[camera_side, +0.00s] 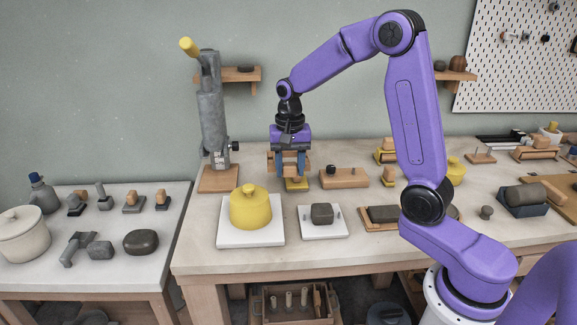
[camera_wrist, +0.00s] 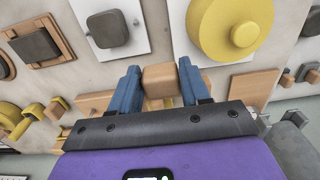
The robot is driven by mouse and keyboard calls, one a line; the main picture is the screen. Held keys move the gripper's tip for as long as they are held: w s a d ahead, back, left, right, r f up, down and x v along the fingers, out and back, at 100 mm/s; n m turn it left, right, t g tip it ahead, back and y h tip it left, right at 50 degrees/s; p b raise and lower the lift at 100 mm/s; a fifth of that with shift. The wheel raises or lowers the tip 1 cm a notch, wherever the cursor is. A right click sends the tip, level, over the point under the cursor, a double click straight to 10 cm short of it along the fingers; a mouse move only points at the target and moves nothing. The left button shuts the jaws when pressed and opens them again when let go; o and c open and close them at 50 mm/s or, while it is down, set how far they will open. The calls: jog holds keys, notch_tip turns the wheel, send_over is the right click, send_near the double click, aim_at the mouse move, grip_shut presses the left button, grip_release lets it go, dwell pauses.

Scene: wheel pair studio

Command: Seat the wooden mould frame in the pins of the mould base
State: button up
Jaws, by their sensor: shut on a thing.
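My gripper (camera_side: 291,172) has its blue fingers shut on a wooden piece (camera_side: 272,163), which I take for the mould frame. In the wrist view a wooden block (camera_wrist: 160,80) sits between the fingertips; the rest is mostly hidden by my gripper. The piece is low over a small yellow stand (camera_side: 297,185) at the back of the table; I cannot tell whether they touch. A white plate (camera_side: 308,233) in front to the right carries a dark grey block (camera_side: 322,213) with small pins beside it. It looks like the mould base, and shows in the wrist view (camera_wrist: 139,43).
A yellow lidded form (camera_side: 250,208) on a white board stands left of the plate. A grey press (camera_side: 212,110) rises left of my gripper. A wooden block with dark pegs (camera_side: 344,178) lies to the right, and a wooden tray (camera_side: 369,224) stands right of the plate.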

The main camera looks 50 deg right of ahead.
jog(key=shift+s, duration=0.15)
dwell(0.3)
jog(key=s+a+f, duration=0.1)
jog(key=s, duration=1.2)
jog(key=shift+a, duration=0.2)
dwell(0.4)
jog(key=shift+f, duration=2.8)
jog(key=shift+w+f, duration=0.1)
jog(key=shift+f, duration=0.15)
jog(key=shift+f, duration=1.15)
jog(key=shift+f, duration=0.45)
